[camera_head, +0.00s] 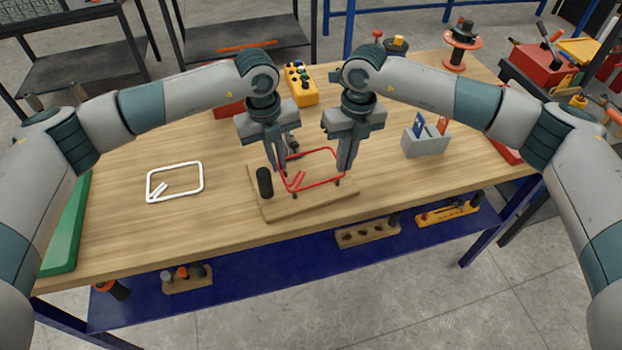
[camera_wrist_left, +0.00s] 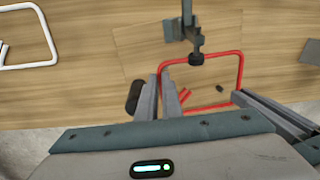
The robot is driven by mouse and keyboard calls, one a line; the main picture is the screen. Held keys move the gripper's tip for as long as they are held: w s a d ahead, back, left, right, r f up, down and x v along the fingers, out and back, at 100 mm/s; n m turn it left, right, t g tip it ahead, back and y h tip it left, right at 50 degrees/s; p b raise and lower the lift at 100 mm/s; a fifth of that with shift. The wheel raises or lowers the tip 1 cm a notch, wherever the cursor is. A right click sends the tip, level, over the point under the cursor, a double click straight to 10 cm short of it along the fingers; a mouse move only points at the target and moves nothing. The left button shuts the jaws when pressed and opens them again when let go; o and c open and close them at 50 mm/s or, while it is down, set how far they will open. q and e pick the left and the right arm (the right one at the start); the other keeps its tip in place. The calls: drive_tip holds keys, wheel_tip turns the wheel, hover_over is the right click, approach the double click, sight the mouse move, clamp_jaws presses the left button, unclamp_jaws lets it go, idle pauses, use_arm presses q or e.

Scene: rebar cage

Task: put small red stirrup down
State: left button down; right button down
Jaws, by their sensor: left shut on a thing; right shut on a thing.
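The small red stirrup (camera_head: 317,183) is a bent rectangular loop with short inner ends, over the wooden board (camera_head: 290,207) in the head view. My left gripper (camera_head: 279,170) is shut on its left side. My right gripper (camera_head: 345,170) is shut on its right side. The stirrup looks tilted; I cannot tell whether it touches the board. It also shows in the left wrist view (camera_wrist_left: 241,70), partly hidden by grey finger parts.
A black cylinder (camera_head: 265,183) stands on the board's left, and a dark clamp (camera_head: 293,146) is behind the stirrup. A white stirrup (camera_head: 175,182) lies on the table further left. A grey holder (camera_head: 426,142) stands at right. The table between board and white stirrup is clear.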

use_arm(q)
drive_tip(key=shift+f, duration=0.25)
use_arm(e)
drive_tip(key=shift+d+f, duration=0.1)
drive_tip(key=shift+f, duration=0.1)
